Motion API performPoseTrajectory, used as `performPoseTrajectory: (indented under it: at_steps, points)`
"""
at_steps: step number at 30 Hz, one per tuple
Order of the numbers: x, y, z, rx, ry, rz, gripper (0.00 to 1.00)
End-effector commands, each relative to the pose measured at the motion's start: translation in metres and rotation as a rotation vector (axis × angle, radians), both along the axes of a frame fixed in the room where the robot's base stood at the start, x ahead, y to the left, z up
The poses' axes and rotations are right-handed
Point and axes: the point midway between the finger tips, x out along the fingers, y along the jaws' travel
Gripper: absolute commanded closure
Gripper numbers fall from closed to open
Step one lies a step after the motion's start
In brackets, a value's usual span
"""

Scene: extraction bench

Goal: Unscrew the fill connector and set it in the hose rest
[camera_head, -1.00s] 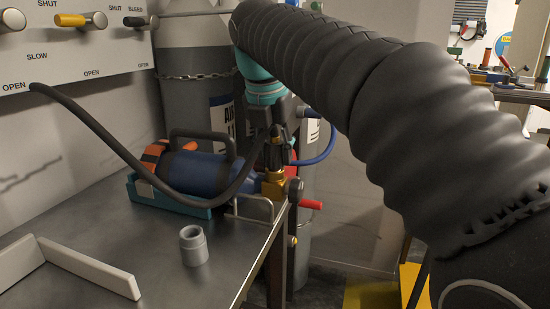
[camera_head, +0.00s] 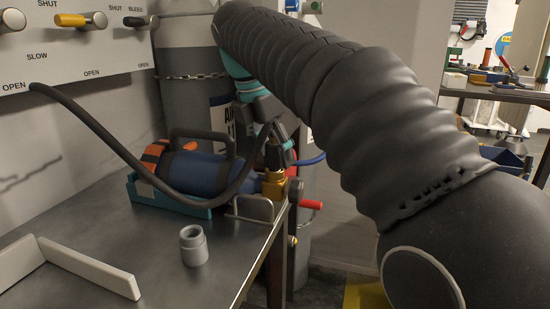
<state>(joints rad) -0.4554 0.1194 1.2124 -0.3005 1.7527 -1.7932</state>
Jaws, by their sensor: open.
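A black fill hose (camera_head: 110,147) droops from the wall panel to the brass valve (camera_head: 273,187) of a small blue cylinder (camera_head: 195,172). The dark fill connector (camera_head: 272,156) stands upright on top of that valve at the hose's end. My gripper (camera_head: 282,143) is open and tilted, just above and to the right of the connector. Its fingers partly overlap the connector in the picture, so I cannot tell whether they touch it. A grey, open-topped cup (camera_head: 194,249) stands empty-looking on the bench and may be the hose rest.
The cylinder lies in a teal cradle (camera_head: 160,202) on the metal bench (camera_head: 150,245). A wire bracket (camera_head: 250,208) and a red-handled valve (camera_head: 310,204) are at the bench's right edge. White rails (camera_head: 90,268) lie front left. Tall chained grey cylinders (camera_head: 190,100) stand behind.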

Motion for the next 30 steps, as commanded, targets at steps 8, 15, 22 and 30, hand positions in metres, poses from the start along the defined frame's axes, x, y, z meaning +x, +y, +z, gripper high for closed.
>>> performPoseTrajectory:
  at_steps: [8, 15, 22, 30]
  points:
    - [0.001, 0.0002, -0.0003, -0.001, 0.0, -0.331, 0.35]
    - [0.0009, 0.0, -0.0004, -0.001, 0.001, -0.61, 0.35]
    - [0.0002, -0.0003, 0.0, -0.001, -0.001, -0.712, 0.35]
    - [0.0, -0.0002, 0.0001, 0.0, 0.0, -0.709, 0.65]
